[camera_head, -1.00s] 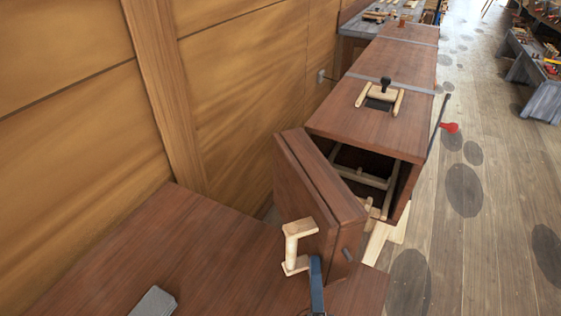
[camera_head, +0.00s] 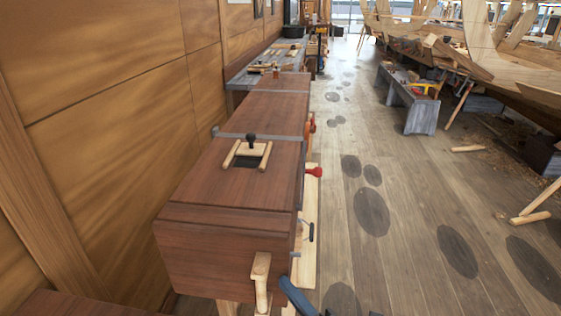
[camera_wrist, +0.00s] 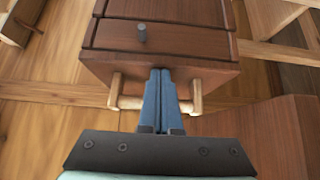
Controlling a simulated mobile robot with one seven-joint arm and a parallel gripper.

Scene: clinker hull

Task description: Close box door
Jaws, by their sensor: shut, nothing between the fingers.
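The long reddish-brown wooden box (camera_head: 228,185) stands along the wall. Its door (camera_head: 205,262) is across the near end and looks flush with the box, with only a thin seam showing on top. The pale wooden handle (camera_head: 261,277) is on the door's outer face. My gripper (camera_head: 286,287) is partly in view, just right of the handle. In the wrist view my gripper's blue fingers (camera_wrist: 160,74) are shut and empty. They reach between the posts of the handle (camera_wrist: 131,103), across its bar, with the tips at the door (camera_wrist: 103,71). Contact is hard to tell.
A wooden frame with a dark knob (camera_head: 247,153) sits on the box top. A red knob (camera_head: 314,172) sticks out on the right side. The plank wall (camera_head: 120,140) is close on the left. The floor (camera_head: 400,240) to the right is open, with a grey bench (camera_head: 410,105) farther off.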

